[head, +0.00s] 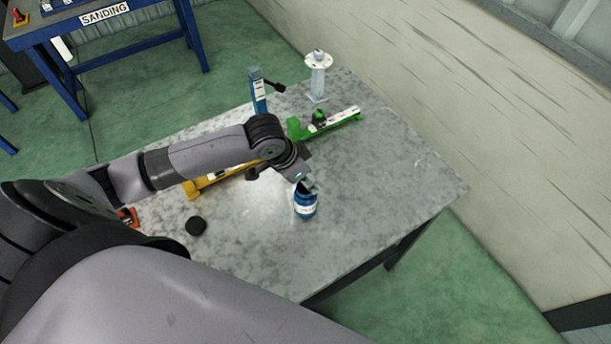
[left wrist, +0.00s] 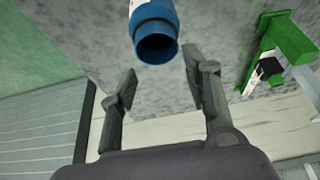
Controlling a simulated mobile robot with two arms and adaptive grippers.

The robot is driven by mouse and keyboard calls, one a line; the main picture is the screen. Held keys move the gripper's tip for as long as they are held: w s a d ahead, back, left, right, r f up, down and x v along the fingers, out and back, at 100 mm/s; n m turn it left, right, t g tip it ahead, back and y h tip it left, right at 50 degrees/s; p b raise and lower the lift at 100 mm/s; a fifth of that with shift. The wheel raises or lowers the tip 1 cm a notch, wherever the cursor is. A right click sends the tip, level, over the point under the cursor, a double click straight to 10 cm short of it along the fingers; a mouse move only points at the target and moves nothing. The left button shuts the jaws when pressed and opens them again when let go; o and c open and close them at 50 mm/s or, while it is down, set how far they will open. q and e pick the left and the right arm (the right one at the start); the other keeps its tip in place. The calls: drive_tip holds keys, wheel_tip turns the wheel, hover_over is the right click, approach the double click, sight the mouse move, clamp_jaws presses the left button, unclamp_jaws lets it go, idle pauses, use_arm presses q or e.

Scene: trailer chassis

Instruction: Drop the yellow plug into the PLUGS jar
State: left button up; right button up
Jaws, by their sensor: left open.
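A blue jar (head: 305,210) with a white label stands on the grey table; its lettering is too small to read. In the left wrist view the jar (left wrist: 154,38) shows its open round mouth, dark inside, with nothing seen in it. My left gripper (head: 309,186) is at the jar's mouth in the head view. In the left wrist view the left gripper (left wrist: 160,66) is open, its two fingers apart, with nothing between them but the view of the jar's rim and table beyond. No yellow plug shows in either view. My right gripper is not in view.
A black disc (head: 196,226) lies on the table (head: 400,180), left of the jar. A yellow tool (head: 194,189) is partly behind my arm. A green clamp-like tool (head: 340,121), a blue post (head: 258,92) and a white stand (head: 318,75) are farther back. The table's right side is clear.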

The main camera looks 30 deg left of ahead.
use_arm(q)
wheel_tip(320, 180, up, 7)
idle(0.5)
drive_tip(key=shift+s+f, duration=0.1)
idle(0.3)
